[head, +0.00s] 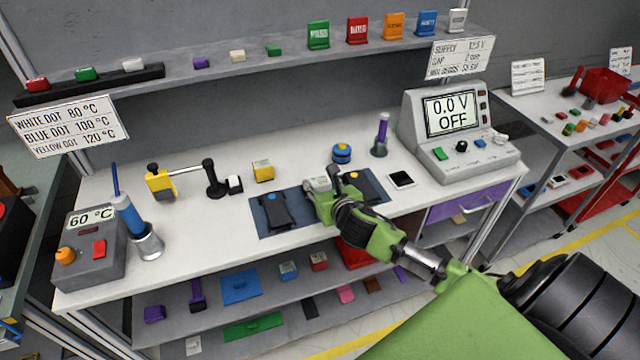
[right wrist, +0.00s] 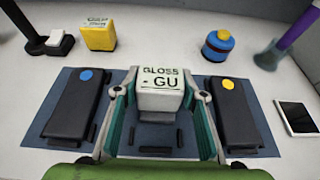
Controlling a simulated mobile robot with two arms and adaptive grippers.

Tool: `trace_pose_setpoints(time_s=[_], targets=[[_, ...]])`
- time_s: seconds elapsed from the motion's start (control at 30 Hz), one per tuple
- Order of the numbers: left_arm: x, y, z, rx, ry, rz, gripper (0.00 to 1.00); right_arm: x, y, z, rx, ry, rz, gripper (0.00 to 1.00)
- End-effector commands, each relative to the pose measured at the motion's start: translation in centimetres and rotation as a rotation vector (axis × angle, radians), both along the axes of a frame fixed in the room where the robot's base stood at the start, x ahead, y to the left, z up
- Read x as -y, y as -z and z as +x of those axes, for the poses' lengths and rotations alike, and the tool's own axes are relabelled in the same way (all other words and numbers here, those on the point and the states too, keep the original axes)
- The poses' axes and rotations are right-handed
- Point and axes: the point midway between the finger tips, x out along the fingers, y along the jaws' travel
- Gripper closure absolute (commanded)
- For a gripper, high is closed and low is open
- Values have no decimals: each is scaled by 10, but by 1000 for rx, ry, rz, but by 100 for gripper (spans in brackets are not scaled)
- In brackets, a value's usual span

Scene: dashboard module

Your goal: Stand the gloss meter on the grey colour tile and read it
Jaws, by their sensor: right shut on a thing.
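The gloss meter (right wrist: 163,88), a pale box whose face reads "GLOSS - GU", is between the fingers of my right gripper (right wrist: 163,105), which is shut on it. In the head view, the meter (head: 316,185) and my right gripper (head: 327,196) are over the middle of the blue mat. I cannot tell whether the meter touches the mat. My left gripper is out of view.
A blue-and-yellow round item (head: 342,153), a purple-handled tool (head: 381,137) and a power supply (head: 455,130) stand nearby. Bench around the tile is clear.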

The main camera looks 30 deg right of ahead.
Motion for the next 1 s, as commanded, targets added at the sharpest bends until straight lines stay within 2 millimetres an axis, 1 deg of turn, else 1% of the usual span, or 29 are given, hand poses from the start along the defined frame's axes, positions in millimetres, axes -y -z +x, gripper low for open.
trace_pose_setpoints(time_s=[0.07,0.1,0.13,0.43,0.57,0.67,0.77,1.0], targets=[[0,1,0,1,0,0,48,0,3,0,1,0,0,87],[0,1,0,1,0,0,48,0,2,0,0,0,1,51],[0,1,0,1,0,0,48,0,2,0,0,0,1,45],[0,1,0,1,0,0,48,0,2,0,0,0,0,45],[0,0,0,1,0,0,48,0,-1,-2,-1,0,-1,45],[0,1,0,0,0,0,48,-3,-4,-12,-2,-2,-1,45],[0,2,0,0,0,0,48,-6,-10,-26,-2,-3,-1,45],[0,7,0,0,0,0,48,-17,-28,-70,-2,-2,-2,45]])
